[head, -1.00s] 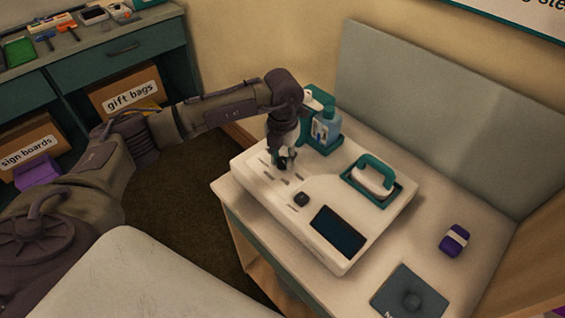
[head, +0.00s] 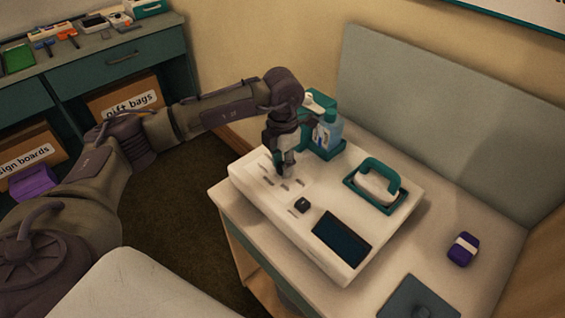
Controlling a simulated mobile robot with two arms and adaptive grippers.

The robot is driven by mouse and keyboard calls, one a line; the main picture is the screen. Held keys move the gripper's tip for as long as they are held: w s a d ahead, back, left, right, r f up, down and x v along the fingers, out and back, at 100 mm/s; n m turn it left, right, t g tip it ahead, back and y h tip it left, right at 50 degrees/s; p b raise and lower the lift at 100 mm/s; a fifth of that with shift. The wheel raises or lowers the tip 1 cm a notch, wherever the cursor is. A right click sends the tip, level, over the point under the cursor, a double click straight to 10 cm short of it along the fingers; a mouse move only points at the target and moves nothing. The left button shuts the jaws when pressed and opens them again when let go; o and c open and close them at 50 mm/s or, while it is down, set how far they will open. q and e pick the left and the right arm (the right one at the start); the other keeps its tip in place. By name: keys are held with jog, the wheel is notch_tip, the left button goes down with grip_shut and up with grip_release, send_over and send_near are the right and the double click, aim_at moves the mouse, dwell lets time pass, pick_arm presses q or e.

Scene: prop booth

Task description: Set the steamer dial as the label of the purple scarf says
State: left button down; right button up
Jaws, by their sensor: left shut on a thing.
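The white steamer (head: 388,218) stands on the table at the middle right of the head view, with a dark screen (head: 341,238) and a small black knob (head: 302,204) on its top. My left gripper (head: 284,169) points down at the far left part of this panel and is shut on what seems to be a dial; the fingers hide most of it. Short dark marks lie around the fingertips. The folded purple scarf (head: 468,239) lies on the table at right with a pale band; no writing on it is readable. My right gripper is out of view.
A blue bottle (head: 328,133) in a teal holder stands just behind my left gripper. A teal-handled steamer head (head: 380,172) rests in a tray on the steamer. A dark grey board (head: 415,298) lies at the front right. Bare tabletop surrounds the scarf.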

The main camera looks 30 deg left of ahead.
pick_arm(q)
jog(key=shift+w+r, duration=0.1)
jog(key=c, duration=0.8)
grip_release()
notch_tip(320, 180, up, 12)
